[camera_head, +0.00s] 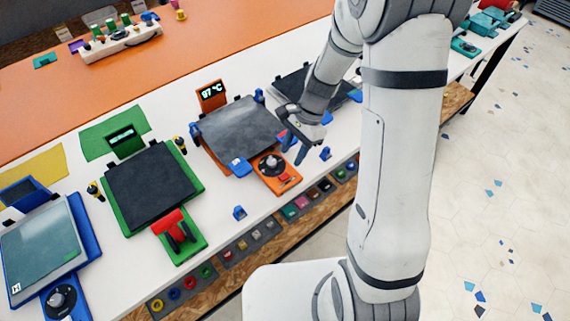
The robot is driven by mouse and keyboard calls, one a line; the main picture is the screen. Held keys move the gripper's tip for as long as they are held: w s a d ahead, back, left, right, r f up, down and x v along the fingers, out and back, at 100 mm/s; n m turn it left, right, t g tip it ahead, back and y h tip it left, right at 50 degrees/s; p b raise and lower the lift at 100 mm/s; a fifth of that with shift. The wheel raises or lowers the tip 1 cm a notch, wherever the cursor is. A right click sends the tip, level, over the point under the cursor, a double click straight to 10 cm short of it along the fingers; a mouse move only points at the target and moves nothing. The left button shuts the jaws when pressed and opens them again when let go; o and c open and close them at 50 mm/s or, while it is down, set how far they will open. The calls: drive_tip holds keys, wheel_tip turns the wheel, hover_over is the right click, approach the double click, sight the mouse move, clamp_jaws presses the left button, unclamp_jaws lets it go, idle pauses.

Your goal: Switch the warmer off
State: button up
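The warmer is probably the orange unit with a dark plate (240,127). Its small display (211,95) is lit and seems to read 97 °C. A dark round knob (271,164) sits on the orange panel at its front right corner. My gripper (294,149) hangs just right of and above that panel, with its fingers pointing down. The two fingers look apart, with nothing seen between them. The gripper appears clear of the knob, though its exact height is hard to judge. The knob's pointer mark is too small to read.
A green unit (150,184) with a red lever part (174,229) and a blue unit (45,240) with a knob stand left on the white table. Another dark plate (300,83) lies behind my arm. Small blue clips (239,212) are near the front edge.

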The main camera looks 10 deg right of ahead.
sight(281, 178)
drive_tip(key=x, duration=0.8)
drive_tip(key=shift+a, duration=0.1)
drive_tip(key=shift+s+r, duration=0.1)
clamp_jaws()
